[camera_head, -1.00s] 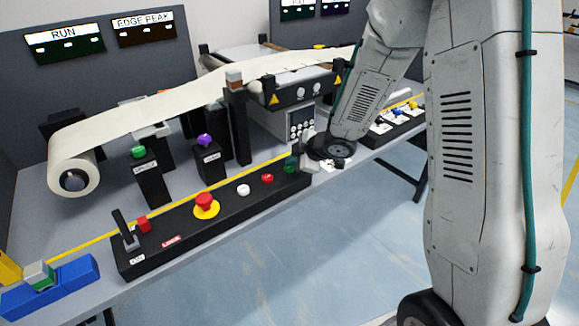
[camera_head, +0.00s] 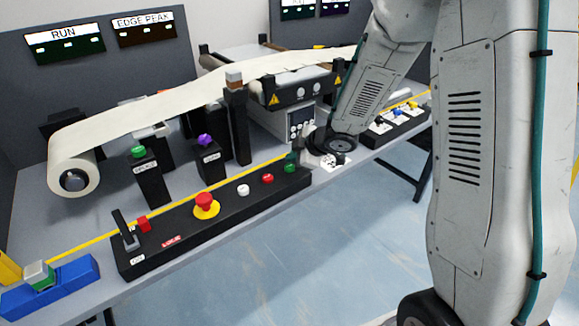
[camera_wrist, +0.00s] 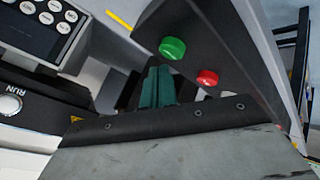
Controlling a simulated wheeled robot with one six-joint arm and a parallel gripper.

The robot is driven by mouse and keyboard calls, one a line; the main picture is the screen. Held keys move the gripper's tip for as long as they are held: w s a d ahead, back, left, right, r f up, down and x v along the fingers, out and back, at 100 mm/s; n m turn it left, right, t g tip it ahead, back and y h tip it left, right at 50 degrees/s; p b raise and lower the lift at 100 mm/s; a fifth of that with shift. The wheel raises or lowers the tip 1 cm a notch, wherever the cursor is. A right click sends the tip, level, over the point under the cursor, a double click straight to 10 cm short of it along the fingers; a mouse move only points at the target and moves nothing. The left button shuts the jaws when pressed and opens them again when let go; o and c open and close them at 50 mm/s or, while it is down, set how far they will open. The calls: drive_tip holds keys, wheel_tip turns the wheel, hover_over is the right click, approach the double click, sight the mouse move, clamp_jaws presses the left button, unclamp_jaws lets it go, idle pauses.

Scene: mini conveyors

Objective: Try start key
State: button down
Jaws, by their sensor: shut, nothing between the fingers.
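The green button (camera_head: 290,168) sits at the right end of the black control bar (camera_head: 215,214) along the table's front edge. It also shows in the wrist view (camera_wrist: 172,47), round and raised, with a red button (camera_wrist: 207,78) beside it. I cannot read a start label on either. My gripper (camera_head: 292,157) is just behind the green button in the head view, with its wrist to the right. In the wrist view, the teal fingers (camera_wrist: 158,87) are closed together and empty, their tips pointing near the green button with a visible gap in the picture.
The bar also carries a white button (camera_head: 243,190), a red mushroom button (camera_head: 205,203) on yellow and a lever (camera_head: 126,232). A keypad panel (camera_head: 299,122) stands behind my gripper. A paper web (camera_head: 160,108) runs above. Another black button bar (camera_head: 395,125) lies to the right.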

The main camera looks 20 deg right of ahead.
sight(293, 167)
drive_tip(key=shift+r, duration=0.1)
drive_tip(key=shift+r, duration=2.4)
drive_tip(key=s+d+f+m+h, duration=0.1)
drive_tip(key=d+f+m+h, duration=0.1)
drive_tip(key=d+m+h, duration=0.3)
drive_tip(key=s+d+r+m+g+h, duration=0.3)
drive_tip(key=s+d+r+m+h, duration=0.15)
drive_tip(key=s+d, duration=0.45)
drive_tip(key=s+a+r+m+g+y, duration=0.1)
drive_tip(key=s+a+r, duration=0.3)
drive_tip(key=s, duration=0.5)
drive_tip(key=s+a+r+m+g+y, duration=0.1)
drive_tip(key=s+a+r+m+y, duration=0.1)
drive_tip(key=s, duration=0.7)
drive_tip(key=s+a+r+m+g+y, duration=0.1)
drive_tip(key=s+a+r+m+y, duration=0.1)
drive_tip(key=s+a+r, duration=0.3)
drive_tip(key=shift+s+a+r+g, duration=0.3)
drive_tip(key=shift+s+r, duration=0.1)
drive_tip(key=shift+s, duration=1.65)
